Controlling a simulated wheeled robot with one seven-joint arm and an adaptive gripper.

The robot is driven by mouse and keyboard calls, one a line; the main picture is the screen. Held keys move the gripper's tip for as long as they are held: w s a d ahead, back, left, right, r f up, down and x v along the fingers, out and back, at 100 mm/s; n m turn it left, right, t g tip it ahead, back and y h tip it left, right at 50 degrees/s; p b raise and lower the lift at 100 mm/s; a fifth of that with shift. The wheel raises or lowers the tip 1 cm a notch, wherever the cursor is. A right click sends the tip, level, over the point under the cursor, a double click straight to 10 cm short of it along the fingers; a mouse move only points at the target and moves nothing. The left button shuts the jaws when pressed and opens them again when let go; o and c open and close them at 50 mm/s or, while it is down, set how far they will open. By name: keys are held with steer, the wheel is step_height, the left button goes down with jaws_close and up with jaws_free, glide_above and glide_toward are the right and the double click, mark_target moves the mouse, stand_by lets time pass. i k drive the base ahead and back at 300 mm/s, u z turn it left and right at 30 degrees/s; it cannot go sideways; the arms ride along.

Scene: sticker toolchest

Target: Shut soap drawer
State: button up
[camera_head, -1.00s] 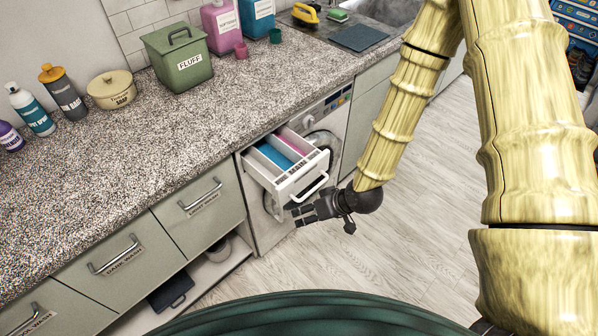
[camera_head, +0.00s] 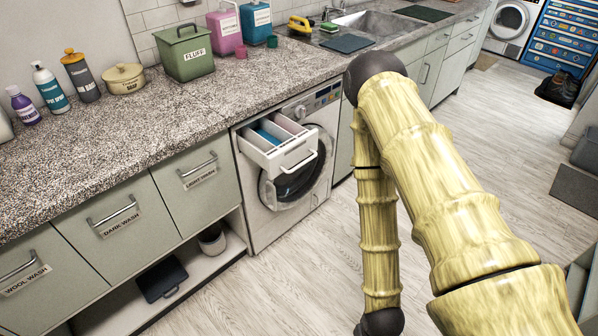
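The soap drawer (camera_head: 281,158) is a white tray with a front handle. It is pulled out from the upper left of the white washing machine (camera_head: 262,221), below the countertop. Its compartments show blue and a little of another colour inside. My arm hangs down to the right of the drawer, apart from it, and its lower end runs to the bottom edge of the head view. My gripper is outside the picture, so its state is hidden.
The granite countertop (camera_head: 112,140) overhangs the machine, with a green FLUFF bin (camera_head: 188,58) on it. Left of the machine are closed drawers such as LIGHT WASH (camera_head: 198,178).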

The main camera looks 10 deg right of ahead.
mark_target(275, 143)
steer(key=z, duration=0.65)
steer(key=i, duration=1.65)
steer(key=u, duration=0.75)
